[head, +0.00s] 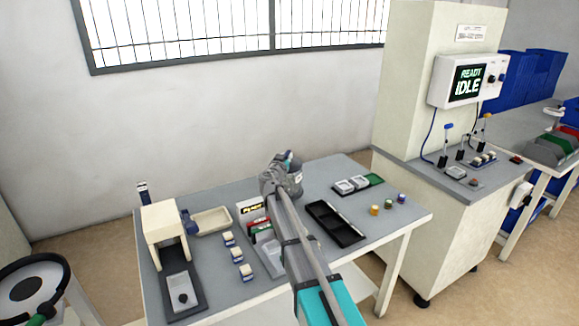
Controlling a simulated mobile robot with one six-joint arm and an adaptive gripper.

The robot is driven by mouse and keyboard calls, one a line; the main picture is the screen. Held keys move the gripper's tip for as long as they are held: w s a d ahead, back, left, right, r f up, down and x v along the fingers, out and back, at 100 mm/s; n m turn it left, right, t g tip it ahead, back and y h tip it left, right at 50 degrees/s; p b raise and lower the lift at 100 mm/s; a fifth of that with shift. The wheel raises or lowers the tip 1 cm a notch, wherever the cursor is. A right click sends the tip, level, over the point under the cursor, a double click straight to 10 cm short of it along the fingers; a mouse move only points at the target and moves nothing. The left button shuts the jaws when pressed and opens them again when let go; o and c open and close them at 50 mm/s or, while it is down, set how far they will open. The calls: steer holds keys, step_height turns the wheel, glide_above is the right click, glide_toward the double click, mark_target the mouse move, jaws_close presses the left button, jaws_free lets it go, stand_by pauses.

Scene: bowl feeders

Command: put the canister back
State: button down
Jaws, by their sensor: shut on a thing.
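My gripper (288,160) is over the back middle of the grey table, at the far end of my arm. My wrist mostly hides its fingers. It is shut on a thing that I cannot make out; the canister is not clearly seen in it. White blocks or pots with blue bands (237,255) stand in a row left of my arm.
A black tray (335,224) lies right of my arm, and a grey-and-green tray (358,184) behind it. A cream stand (163,222) and a beige bin (210,221) are at left. A machine with a screen reading IDLE (467,82) stands at right.

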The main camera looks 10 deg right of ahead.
steer(key=shift+f, duration=0.1)
steer(key=shift+w+d+f+b, duration=0.15)
steer(key=shift+w+f+b, duration=0.25)
steer(key=shift+f+b, duration=1.55)
steer(key=shift+b, duration=0.05)
steer(key=c, duration=0.6)
jaws_free()
steer(key=shift+s+r, duration=0.1)
steer(key=shift+s, duration=0.05)
steer(key=v, duration=0.7)
steer(key=shift+s, duration=0.2)
